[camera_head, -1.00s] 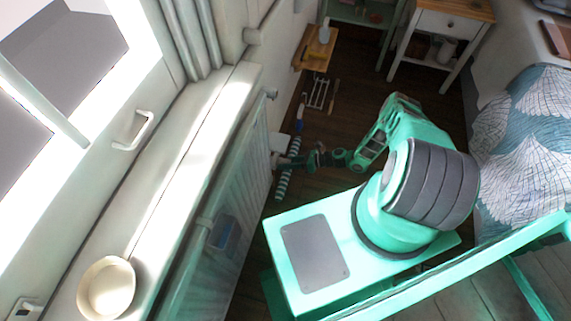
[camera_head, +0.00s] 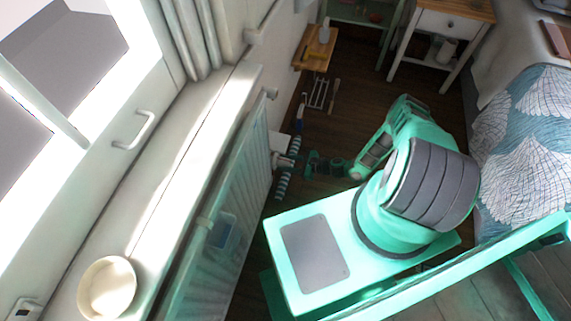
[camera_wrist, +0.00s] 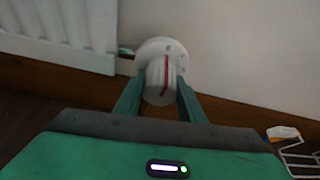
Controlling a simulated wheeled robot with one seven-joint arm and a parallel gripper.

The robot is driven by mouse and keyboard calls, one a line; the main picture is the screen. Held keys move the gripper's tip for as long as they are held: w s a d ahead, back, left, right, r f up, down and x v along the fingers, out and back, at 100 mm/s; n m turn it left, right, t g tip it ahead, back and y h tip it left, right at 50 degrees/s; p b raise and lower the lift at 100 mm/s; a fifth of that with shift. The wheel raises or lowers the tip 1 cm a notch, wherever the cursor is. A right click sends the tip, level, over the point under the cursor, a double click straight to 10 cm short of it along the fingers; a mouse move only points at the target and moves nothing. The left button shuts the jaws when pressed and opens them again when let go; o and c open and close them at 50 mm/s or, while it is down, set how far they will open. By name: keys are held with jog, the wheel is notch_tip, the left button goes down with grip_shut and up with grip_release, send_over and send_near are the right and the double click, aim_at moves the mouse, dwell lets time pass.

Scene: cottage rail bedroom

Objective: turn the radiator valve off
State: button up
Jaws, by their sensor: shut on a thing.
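The radiator valve (camera_wrist: 158,84) is a white round knob with a red line on its face, in front of a white dial disc (camera_wrist: 166,48) with small marks. My gripper (camera_wrist: 160,100) has one finger on each side of the knob and is shut on it in the wrist view. The red line runs nearly straight up from the knob's middle. In the head view the valve (camera_head: 279,160) is small at the radiator's far end, with my gripper (camera_head: 292,161) at it. The radiator (camera_head: 232,200) is white and ribbed; it also shows in the wrist view (camera_wrist: 60,35).
A windowsill (camera_head: 160,170) with a cream bowl (camera_head: 106,288) runs above the radiator. A blue-striped roll (camera_head: 283,184) lies on the dark floor near the valve. A wire rack (camera_head: 319,92) lies farther off. The bed (camera_head: 525,150) stands at right.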

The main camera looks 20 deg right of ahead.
jog(key=shift+w+d+n, duration=0.1)
jog(key=shift+d+n, duration=0.15)
jog(key=shift+n, duration=0.05)
dwell(0.4)
jog(key=o, duration=0.9)
jog(key=shift+c, duration=0.2)
jog(key=shift+o, duration=0.9)
jog(key=shift+a, duration=0.1)
jog(key=v, duration=1)
jog(key=shift+s, duration=0.35)
jog(key=shift+r, duration=0.1)
